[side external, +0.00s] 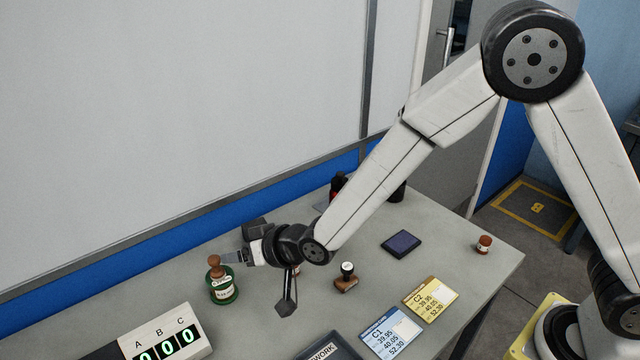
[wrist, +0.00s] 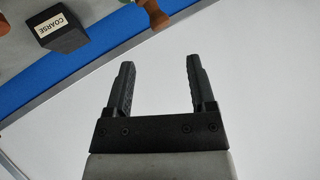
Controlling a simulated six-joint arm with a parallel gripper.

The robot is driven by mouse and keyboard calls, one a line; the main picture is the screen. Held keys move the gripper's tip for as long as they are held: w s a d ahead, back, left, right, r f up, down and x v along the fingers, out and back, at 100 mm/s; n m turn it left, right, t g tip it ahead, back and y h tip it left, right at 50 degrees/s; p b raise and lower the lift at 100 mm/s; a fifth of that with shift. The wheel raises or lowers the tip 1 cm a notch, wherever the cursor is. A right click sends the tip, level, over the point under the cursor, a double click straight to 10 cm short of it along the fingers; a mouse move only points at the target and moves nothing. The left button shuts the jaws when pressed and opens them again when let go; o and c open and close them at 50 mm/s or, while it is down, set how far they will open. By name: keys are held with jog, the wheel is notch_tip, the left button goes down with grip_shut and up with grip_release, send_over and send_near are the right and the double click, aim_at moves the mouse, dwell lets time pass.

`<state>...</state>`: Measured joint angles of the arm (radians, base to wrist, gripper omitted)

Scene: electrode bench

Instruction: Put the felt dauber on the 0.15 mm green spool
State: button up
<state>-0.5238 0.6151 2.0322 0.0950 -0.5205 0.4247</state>
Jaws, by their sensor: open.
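The green spool (side external: 226,297) stands on the bench at the left in the side view, with a white label on it. A brown knobbed piece that looks like the felt dauber (side external: 214,262) stands upright on top of it. In the wrist view, a brown piece (wrist: 155,14) beside a bit of green shows at the top edge, cut off. My gripper (side external: 232,257) is tipped level just above and right of the spool, apart from the dauber as far as I can tell. Its two fingers (wrist: 160,82) are spread in the wrist view, with nothing between them.
A black block marked COARSE (wrist: 62,28) stands near the bench's back edge. A small brown jar (side external: 483,244) is far right.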

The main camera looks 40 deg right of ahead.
jog(key=shift+s+d+r, duration=0.25)
jog(key=shift+s+r, duration=0.05)
jog(key=shift+s, duration=0.15)
dwell(0.4)
jog(key=s+d+g+h, duration=0.2)
jog(key=s+d, duration=0.1)
jog(key=d, duration=0.5)
jog(key=s+d+g+h, duration=0.2)
jog(key=s+d, duration=0.2)
jog(key=d, duration=0.5)
jog(key=s+d+g+h, duration=0.1)
jog(key=s+d+g, duration=0.2)
jog(key=s+d, duration=0.6)
jog(key=shift+s+r+g, duration=0.35)
jog(key=shift+s+g, duration=0.05)
jog(key=shift+s, duration=0.85)
